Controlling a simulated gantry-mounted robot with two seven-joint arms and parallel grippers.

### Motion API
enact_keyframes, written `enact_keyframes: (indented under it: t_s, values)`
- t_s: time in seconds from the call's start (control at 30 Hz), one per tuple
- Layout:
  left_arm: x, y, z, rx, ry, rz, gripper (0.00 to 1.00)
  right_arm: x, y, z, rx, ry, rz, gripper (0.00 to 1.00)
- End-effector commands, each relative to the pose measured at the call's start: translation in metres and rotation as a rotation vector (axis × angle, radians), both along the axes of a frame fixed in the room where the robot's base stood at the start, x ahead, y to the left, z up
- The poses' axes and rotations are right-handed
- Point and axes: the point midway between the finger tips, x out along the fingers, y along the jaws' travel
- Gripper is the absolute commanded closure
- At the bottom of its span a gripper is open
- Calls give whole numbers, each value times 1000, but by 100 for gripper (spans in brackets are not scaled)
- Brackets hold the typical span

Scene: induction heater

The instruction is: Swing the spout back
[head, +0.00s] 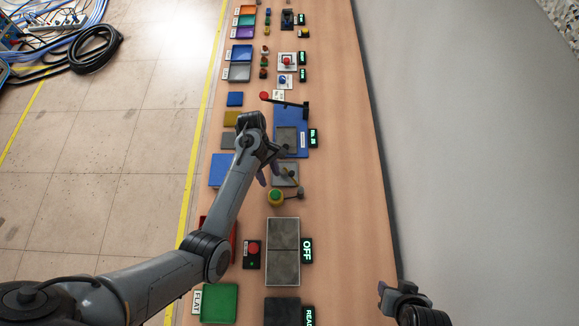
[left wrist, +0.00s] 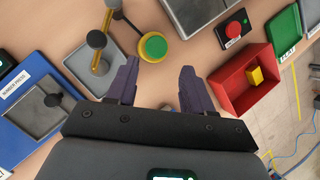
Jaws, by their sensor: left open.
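The head view shows the cylinder (head: 276,197) and grey plate (head: 290,181) too. My left gripper (left wrist: 158,88) is open and empty, its purple fingers apart just in front of the cylinder. My right gripper (head: 395,290) is at the lower right of the head view; its jaw state is unclear.
A blue press board (head: 305,143) with a raised dark lever and red knob (head: 264,96) lies beyond. A red bin (left wrist: 243,78) holds a yellow block (left wrist: 256,75). A red button box (head: 253,249) and a grey plate pair (head: 283,270) lie nearer. The table's right strip is clear.

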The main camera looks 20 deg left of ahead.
Motion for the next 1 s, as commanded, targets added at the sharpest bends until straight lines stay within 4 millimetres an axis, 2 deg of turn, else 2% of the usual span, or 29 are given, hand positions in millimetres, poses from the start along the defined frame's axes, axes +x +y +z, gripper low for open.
enact_keyframes:
  t_s: [0.03,0.13,0.23,0.37,0.47,0.8,1.0]
  values:
    - [23,-5,8,-12,-42,1,49,0,0,-13,-2,1,2,57]
    - [53,-10,33,-24,-109,0,49,0,-1,-20,-5,0,3,57]
    - [70,-12,49,-27,-148,-3,49,-1,-2,-24,-10,3,6,57]
    - [77,-14,52,-26,-167,-4,49,-2,-3,-25,-12,4,8,57]
    - [75,-18,44,-27,-169,-4,49,-2,-3,-24,-12,3,8,57]
    - [67,-37,-7,-27,-166,-4,49,-2,-1,-26,-5,2,3,57]
    - [64,-46,-29,-26,-169,-5,49,-1,0,-27,0,1,0,57]
